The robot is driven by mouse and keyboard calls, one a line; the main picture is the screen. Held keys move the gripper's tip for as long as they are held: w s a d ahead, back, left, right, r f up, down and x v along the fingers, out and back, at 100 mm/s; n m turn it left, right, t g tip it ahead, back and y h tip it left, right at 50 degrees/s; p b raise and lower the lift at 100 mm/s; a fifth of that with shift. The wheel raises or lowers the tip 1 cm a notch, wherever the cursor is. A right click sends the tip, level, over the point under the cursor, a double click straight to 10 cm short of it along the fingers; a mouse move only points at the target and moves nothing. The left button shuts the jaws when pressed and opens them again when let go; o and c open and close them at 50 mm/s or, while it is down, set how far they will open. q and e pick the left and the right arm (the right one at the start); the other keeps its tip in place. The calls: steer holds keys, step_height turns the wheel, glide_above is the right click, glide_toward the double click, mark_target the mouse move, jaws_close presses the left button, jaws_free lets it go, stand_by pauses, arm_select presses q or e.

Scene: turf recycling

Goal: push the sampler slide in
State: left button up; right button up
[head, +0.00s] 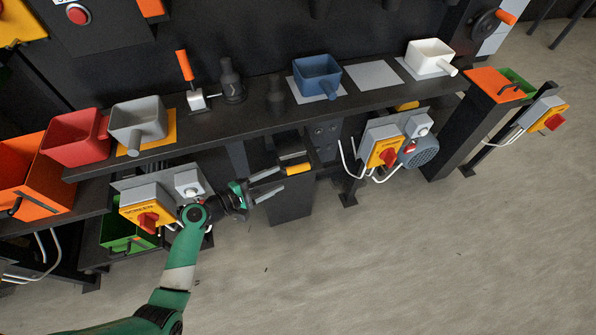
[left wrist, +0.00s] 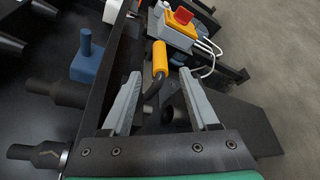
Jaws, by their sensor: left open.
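The sampler slide shows as a dark part with a yellow-orange handle (head: 298,169) below the front edge of the long shelf. My left gripper (head: 282,178) is open, its two grey fingers pointing right toward this handle. In the left wrist view the handle (left wrist: 160,60) appears between the open fingertips (left wrist: 160,76) and a little beyond them. I cannot tell whether a finger touches it. A dark bent stem joins the handle to the slide, whose body is mostly hidden in shadow. My right gripper is not in view.
Above stands the dark shelf (head: 250,126) with a grey scoop (head: 137,122), blue scoop (head: 317,75) and white scoop (head: 430,55). Yellow switch boxes with red knobs flank the slide, one at left (head: 146,208) and one at right (head: 382,150). Bare floor lies in front.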

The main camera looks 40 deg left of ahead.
mark_target(291, 172)
arm_select(q)
steer(key=b+x, duration=0.3)
steer(key=x, duration=0.5)
steer(key=shift+w+f, duration=0.15)
steer(key=shift+w, duration=0.15)
steer(key=shift+w+d, duration=0.1)
steer(key=shift+w, duration=0.3)
jaws_close()
stand_by(0.5)
